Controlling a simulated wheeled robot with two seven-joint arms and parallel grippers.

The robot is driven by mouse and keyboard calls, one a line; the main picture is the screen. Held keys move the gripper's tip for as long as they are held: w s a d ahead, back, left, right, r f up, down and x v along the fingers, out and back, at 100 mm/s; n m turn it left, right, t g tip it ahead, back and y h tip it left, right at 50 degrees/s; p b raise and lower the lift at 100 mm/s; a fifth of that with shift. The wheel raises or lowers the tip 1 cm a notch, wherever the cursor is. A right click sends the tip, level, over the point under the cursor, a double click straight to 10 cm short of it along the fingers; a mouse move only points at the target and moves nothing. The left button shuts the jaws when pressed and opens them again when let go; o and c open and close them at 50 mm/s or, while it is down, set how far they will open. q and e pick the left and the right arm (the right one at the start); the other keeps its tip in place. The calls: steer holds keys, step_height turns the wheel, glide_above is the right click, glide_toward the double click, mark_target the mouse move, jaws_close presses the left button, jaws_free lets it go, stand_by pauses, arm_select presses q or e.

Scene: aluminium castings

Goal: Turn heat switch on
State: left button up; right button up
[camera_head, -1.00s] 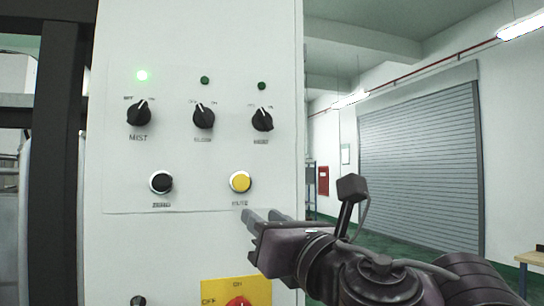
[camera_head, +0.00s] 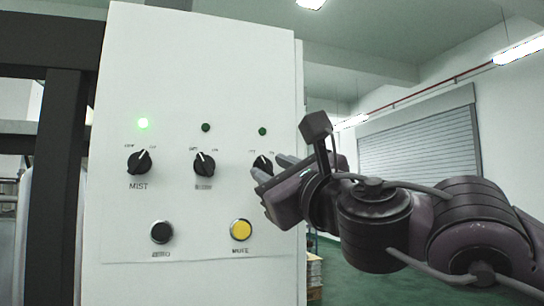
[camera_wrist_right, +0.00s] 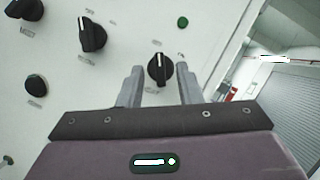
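Three black rotary knobs sit in a row on the white panel (camera_head: 195,50). The right knob (camera_head: 262,164) has a label too small to read, so I cannot confirm it is the heat switch; its pointer leans to the upper left in the head view. My right gripper (camera_head: 268,170) is at this knob, coming from the right and partly covering it. In the right wrist view the knob (camera_wrist_right: 160,70) shows between the two spread fingers (camera_wrist_right: 159,78), with a gap on each side. My left gripper is not in view.
The MIST knob (camera_head: 139,161) and middle knob (camera_head: 204,164) are to the left. A black button (camera_head: 161,232) and yellow button (camera_head: 240,230) sit below.

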steer(key=shift+w+a+r, duration=0.15)
steer(key=shift+w+a, duration=0.05)
steer(key=shift+w, duration=0.15)
jaws_close()
